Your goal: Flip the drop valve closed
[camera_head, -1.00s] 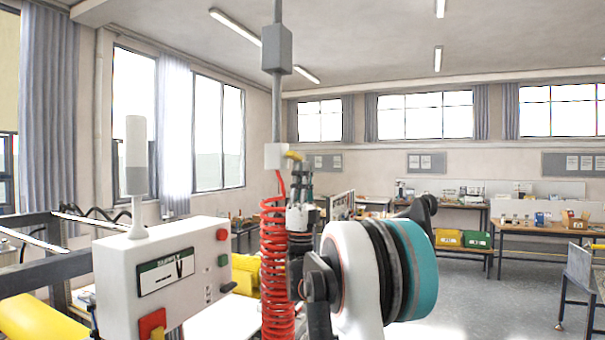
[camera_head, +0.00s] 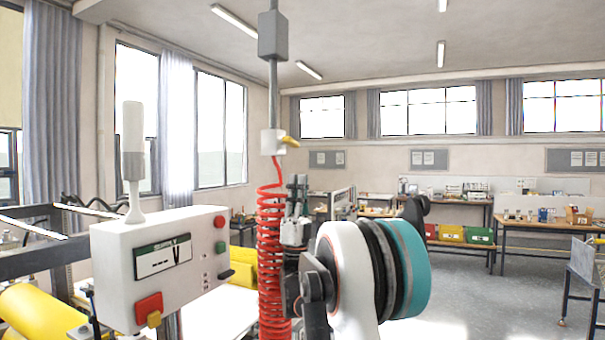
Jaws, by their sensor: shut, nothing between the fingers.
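The drop valve is a small white block (camera_head: 272,144) at the lower end of a grey vertical pipe, left of centre. Its yellow lever (camera_head: 290,141) sticks out to the right and tilts slightly downward. A coiled red hose (camera_head: 271,250) hangs below the block. My gripper (camera_head: 297,182) points up, a little below and to the right of the lever, with a visible gap between them. Its fingers are together and hold nothing. My white and teal arm links hide part of the space behind and below it.
A white control box (camera_head: 165,265) with red and green buttons and a white lamp post (camera_head: 133,150) stands at the left. A yellow roll (camera_head: 38,312) lies at the lower left. Workbenches (camera_head: 535,228) stand along the far wall. The air right of the valve is clear.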

